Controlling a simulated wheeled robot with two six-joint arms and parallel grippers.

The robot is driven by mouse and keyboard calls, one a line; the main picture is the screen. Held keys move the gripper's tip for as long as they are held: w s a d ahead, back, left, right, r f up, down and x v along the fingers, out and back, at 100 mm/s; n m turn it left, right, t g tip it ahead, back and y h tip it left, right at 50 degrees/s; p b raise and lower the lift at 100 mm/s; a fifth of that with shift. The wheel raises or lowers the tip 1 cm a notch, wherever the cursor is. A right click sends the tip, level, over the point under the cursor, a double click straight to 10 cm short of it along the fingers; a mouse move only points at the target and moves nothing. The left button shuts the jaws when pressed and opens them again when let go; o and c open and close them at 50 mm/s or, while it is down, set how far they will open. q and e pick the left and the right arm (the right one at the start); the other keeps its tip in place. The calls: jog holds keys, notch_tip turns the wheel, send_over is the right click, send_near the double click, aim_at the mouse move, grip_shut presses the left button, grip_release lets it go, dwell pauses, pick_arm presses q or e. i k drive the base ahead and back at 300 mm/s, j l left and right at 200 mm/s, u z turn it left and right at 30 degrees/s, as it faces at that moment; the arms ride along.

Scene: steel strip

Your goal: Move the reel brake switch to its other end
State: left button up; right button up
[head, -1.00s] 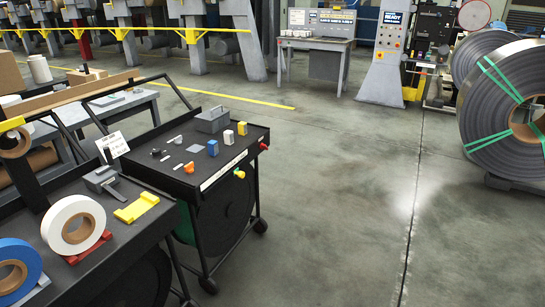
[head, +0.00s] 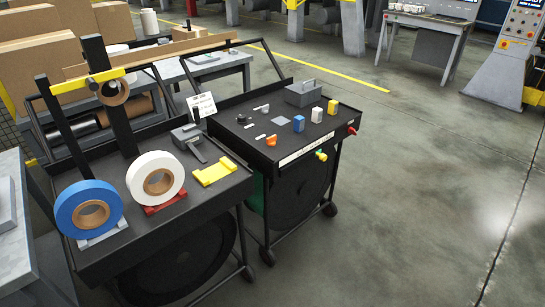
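The black cart (head: 322,141) in the middle of the head view carries several small parts and fittings. A small orange piece (head: 271,141) sits near its front left edge. A yellow-and-green knob (head: 321,155) and a red knob (head: 352,130) stick out from its front and right edges. A black round knob (head: 241,118) and a grey lever-like piece (head: 262,108) lie on its top. I cannot tell which of these, if any, is the reel brake switch, or its position. Neither of my grippers is in view.
A second cart at left holds a blue tape roll (head: 89,209), a white tape roll (head: 156,180) and a yellow bracket (head: 214,172). Blue (head: 298,123), white (head: 316,115) and yellow (head: 332,107) blocks stand on the middle cart. Floor (head: 410,210) to the right is clear.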

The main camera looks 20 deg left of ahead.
aim_at(351, 131)
jog(key=i+l+u, duration=0.1)
jog(key=i+u, duration=0.15)
jog(key=u, duration=0.25)
jog(key=i+l+u, duration=0.15)
jog(key=u, duration=0.3)
jog(key=i+l, duration=0.05)
jog(key=i, duration=0.05)
